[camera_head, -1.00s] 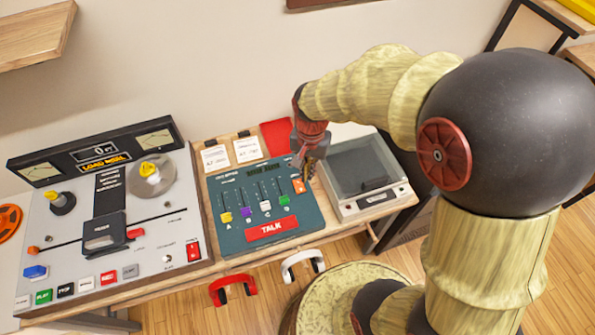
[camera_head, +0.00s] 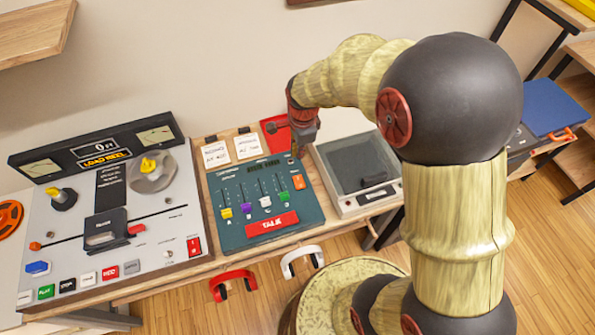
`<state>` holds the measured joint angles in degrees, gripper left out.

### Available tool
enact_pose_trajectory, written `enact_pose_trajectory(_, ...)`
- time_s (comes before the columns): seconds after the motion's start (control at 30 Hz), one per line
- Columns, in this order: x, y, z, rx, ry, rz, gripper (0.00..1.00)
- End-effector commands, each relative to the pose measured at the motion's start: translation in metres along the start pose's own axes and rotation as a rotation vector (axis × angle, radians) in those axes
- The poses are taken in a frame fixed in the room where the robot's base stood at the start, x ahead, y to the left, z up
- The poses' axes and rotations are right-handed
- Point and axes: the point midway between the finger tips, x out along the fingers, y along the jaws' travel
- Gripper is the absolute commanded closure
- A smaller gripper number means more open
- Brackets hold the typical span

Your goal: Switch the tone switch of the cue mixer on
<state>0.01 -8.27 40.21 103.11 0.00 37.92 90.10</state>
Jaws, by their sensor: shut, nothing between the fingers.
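The cue mixer (camera_head: 233,231) is a teal panel with several coloured slider knobs and a red TALK bar (camera_head: 270,224). An orange switch (camera_head: 298,181) sits at its upper right; its label is too small to read, so I cannot confirm it is the tone switch or tell its position. My gripper (camera_head: 297,151) is shut and empty. It appears just above the mixer's upper right corner, beyond the orange switch and apart from it in the picture. Its fingertips are small and partly hidden by the wrist.
A tape machine (camera_head: 65,225) with knobs and buttons stands left of the mixer. A grey box with a clear lid (camera_head: 355,165) stands close on the right. White cards (camera_head: 247,147) and a red card (camera_head: 271,133) lie behind.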

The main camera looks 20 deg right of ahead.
Motion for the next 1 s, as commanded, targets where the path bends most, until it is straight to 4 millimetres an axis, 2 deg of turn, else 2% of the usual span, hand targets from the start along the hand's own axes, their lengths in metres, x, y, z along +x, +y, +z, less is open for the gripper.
enact_pose_trajectory(0.13, 0.005, 0.000, 0.000, -0.001, 0.000, 0.001, 1.00)
enact_pose_trajectory(0.23, 0.016, 0.001, 0.000, -0.001, 0.000, 0.004, 1.00)
enact_pose_trajectory(0.7, 0.105, 0.001, 0.000, -0.002, 0.000, 0.003, 1.00)
enact_pose_trajectory(0.8, 0.121, 0.001, 0.000, -0.002, 0.000, 0.003, 1.00)
enact_pose_trajectory(1.0, 0.137, 0.001, 0.000, -0.002, 0.000, 0.001, 1.00)
